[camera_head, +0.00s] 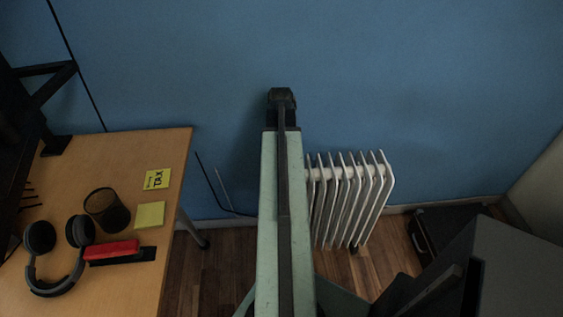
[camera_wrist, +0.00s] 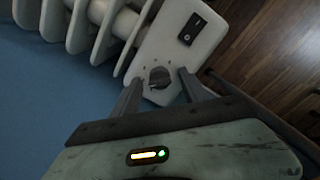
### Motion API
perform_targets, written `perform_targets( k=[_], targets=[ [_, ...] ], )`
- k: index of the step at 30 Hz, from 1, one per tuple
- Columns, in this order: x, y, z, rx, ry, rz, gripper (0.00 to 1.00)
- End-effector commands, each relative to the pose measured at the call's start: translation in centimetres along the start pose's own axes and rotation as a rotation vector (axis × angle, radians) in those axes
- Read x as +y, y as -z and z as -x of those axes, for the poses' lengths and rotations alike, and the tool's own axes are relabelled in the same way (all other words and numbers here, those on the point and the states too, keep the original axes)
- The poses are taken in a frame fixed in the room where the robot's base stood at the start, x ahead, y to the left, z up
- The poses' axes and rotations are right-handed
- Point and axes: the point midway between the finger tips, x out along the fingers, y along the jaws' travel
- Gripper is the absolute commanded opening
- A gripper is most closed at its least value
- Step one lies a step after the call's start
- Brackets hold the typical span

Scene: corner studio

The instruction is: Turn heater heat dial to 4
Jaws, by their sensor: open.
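The white finned heater (camera_head: 347,195) stands on the floor against the blue wall, right of my arm in the head view. In the wrist view its end panel (camera_wrist: 181,55) carries a dark round heat dial (camera_wrist: 159,77) and a black rocker switch (camera_wrist: 192,29). My gripper (camera_wrist: 158,80) is open, with one finger on each side of the dial; I cannot tell whether either finger touches it. The dial's marks are too small to read. In the head view the heater's control end and my fingers are hidden by my arm.
A wooden desk (camera_head: 125,160) stands at the left with headphones (camera_head: 58,254), a mesh cup (camera_head: 107,209) and sticky notes (camera_head: 150,215). A black case (camera_head: 440,222) lies on the floor right of the heater. The blue wall (camera_head: 420,80) is close behind.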

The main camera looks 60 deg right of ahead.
Motion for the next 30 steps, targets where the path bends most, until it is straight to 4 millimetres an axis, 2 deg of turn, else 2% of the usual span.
perform_targets(
  k=[6, 7, 12, 13, 22, 30],
  targets=[
    [0.03, -0.02, -0.06, 0.0, 0.0, -0.001, 0.52],
    [0.03, -0.02, -0.05, 0.0, 0.0, -0.001, 0.49],
    [0.04, -0.04, -0.05, 0.0, 0.0, -0.001, 0.02],
    [0.05, -0.04, -0.05, 0.0, 0.0, -0.001, 0.0],
    [0.22, -0.19, -0.05, -0.001, -0.002, -0.034, 0.0],
    [0.22, -0.21, -0.06, -0.001, -0.001, -0.188, 0.0]
  ],
)
